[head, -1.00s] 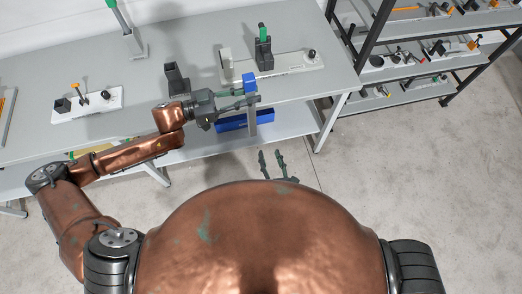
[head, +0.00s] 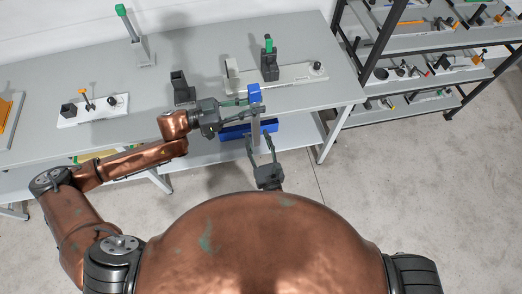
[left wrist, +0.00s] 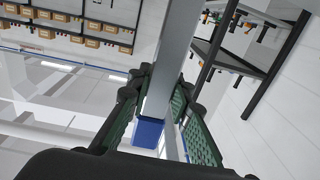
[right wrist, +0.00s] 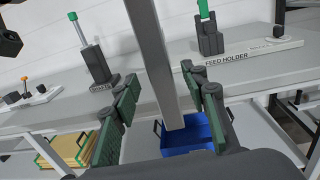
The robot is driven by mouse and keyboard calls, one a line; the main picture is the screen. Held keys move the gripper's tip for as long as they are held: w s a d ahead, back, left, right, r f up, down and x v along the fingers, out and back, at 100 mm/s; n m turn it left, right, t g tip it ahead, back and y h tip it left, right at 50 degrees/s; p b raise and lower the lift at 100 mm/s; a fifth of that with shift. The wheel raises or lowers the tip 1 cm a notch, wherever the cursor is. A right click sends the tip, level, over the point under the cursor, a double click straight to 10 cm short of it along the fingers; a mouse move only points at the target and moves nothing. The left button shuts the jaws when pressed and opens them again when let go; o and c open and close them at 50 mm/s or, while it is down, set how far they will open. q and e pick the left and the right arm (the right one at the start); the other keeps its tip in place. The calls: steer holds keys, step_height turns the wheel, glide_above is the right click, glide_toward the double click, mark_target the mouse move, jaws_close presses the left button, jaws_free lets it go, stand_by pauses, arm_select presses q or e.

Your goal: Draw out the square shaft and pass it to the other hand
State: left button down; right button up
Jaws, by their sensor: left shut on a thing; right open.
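The square shaft is a long grey bar (head: 256,127) with a blue block (head: 254,92) at its top. My left gripper (head: 246,107) is shut on it just below the blue block, in front of the table edge. In the left wrist view the bar (left wrist: 176,55) runs between the fingers, with the blue block (left wrist: 148,132) near them. My right gripper (head: 261,143) is open, lower down and nearer my body. In the right wrist view the bar (right wrist: 152,55) slants down across the space between its open fingers; contact cannot be told.
The white feed holder base (head: 300,76) on the table (head: 215,60) carries a dark green-topped block (head: 269,66). A dark block (head: 181,88) and a green-topped rod stand (head: 135,35) are nearby. A blue bin (right wrist: 190,135) sits below the table edge. Shelves (head: 420,70) stand right.

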steer(key=shift+x, duration=1.45)
steer(key=shift+c, duration=0.7)
arm_select(q)
steer(key=shift+r, duration=0.1)
arm_select(e)
steer(key=shift+a, duration=0.1)
jaws_close()
arm_select(q)
steer(key=c, duration=1.7)
jaws_free()
